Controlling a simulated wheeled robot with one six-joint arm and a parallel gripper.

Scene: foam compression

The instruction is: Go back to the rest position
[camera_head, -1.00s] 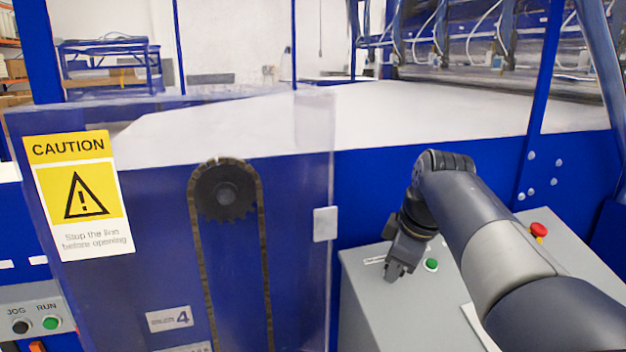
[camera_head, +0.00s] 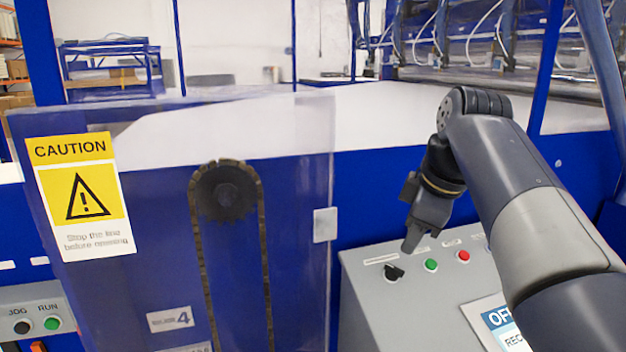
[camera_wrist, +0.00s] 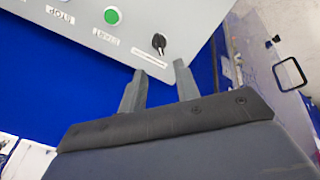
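My gripper (camera_head: 413,236) hangs above the back left of the grey control box (camera_head: 362,308), close to a black selector knob (camera_head: 394,273) but apart from it. In the wrist view my gripper (camera_wrist: 157,83) shows two fingers with a clear gap between them and nothing held. The same knob (camera_wrist: 159,42) lies beyond the fingertips there, beside the green START button (camera_wrist: 112,16). In the head view the green button (camera_head: 431,265) and a red button (camera_head: 463,256) sit to the right of the knob. My arm hides the box's right part.
A clear guard panel (camera_head: 300,200) with a caution sign (camera_head: 84,195) stands to the left, in front of a chain and sprocket (camera_head: 226,190). A blue frame wall (camera_head: 385,185) rises behind the box. A JOG/RUN panel (camera_head: 38,318) is at lower left.

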